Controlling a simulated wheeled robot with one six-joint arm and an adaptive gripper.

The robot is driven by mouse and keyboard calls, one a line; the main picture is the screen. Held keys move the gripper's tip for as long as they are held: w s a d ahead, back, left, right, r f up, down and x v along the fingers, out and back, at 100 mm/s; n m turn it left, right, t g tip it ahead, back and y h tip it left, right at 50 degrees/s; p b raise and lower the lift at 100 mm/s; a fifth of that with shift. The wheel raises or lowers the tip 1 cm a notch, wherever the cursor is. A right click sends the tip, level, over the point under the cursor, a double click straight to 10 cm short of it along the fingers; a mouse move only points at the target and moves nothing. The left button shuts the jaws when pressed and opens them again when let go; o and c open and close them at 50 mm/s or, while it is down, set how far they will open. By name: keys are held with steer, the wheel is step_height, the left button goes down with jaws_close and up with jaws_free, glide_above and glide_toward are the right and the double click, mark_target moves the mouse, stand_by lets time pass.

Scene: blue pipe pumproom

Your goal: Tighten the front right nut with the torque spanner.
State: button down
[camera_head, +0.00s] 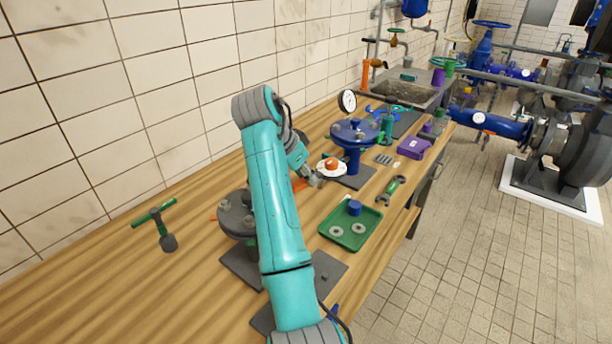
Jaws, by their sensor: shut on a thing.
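My gripper (315,181) is over the middle of the bench, small and partly hidden by its own arm. It is shut on an orange-handled tool (299,185), seemingly the torque spanner. Most of this tool is hidden behind my arm, and its head is not clear. A grey round flange (233,214) stands on a dark base plate (238,266) at the left of my arm. My arm covers its right side, so I cannot make out the front right nut. A blue flange (345,133) stands on its own plate behind my gripper.
A green tray (341,239) holds washers and a blue part. A green-handled spanner (392,188) lies right of it. A green T-handled tool (159,225) is at left. A white dish (331,169) sits close by my gripper. A purple box (413,148) lies farther back.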

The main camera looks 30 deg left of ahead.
steer(key=shift+r, duration=0.15)
steer(key=shift+r, duration=1.6)
steer(key=shift+a, duration=0.1)
